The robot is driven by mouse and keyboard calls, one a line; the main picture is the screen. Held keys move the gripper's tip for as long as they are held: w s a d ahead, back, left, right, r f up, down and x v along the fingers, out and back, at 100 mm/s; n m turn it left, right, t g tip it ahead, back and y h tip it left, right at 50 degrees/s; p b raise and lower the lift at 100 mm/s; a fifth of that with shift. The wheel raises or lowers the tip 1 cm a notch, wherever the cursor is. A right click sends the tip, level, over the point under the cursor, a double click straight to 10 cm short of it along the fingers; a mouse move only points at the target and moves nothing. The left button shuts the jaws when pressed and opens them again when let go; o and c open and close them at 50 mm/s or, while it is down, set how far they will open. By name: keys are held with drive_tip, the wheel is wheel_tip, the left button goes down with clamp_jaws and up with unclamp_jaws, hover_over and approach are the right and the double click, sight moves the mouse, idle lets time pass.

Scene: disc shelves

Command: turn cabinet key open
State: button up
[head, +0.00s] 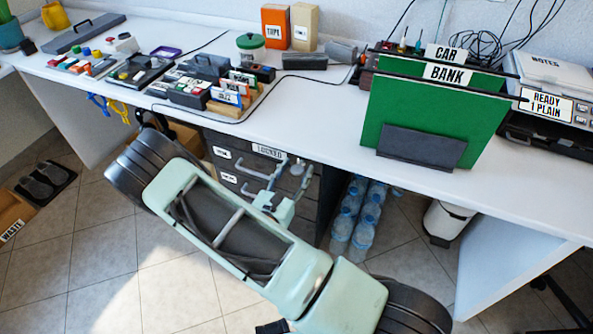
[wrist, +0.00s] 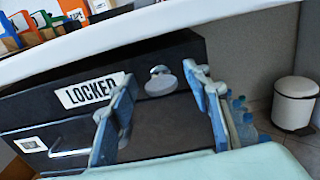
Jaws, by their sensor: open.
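The dark cabinet (head: 235,147) stands under the white desk, with a white "LOCKED" label (wrist: 92,90) on its top front. A pale, rounded key (wrist: 161,82) sticks out of the cabinet front to the right of that label. It also shows in the head view (head: 297,169), partly behind my gripper. My gripper (head: 288,174) is open in front of the cabinet's top drawer. In the wrist view, its two fingers (wrist: 160,78) stand on either side of the key, with visible gaps. I cannot tell how far the fingertips are from the cabinet front.
The desk edge (wrist: 120,35) runs just above the cabinet. Drawer handles (wrist: 70,145) stick out below the label. Water bottles (head: 356,215) and a white bin (head: 447,222) stand to the right. A green board (head: 425,120) and small boxes sit on the desk.

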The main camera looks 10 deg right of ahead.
drive_tip(key=shift+w+d, duration=0.15)
drive_tip(key=shift+w, duration=0.05)
drive_tip(key=c, duration=1.2)
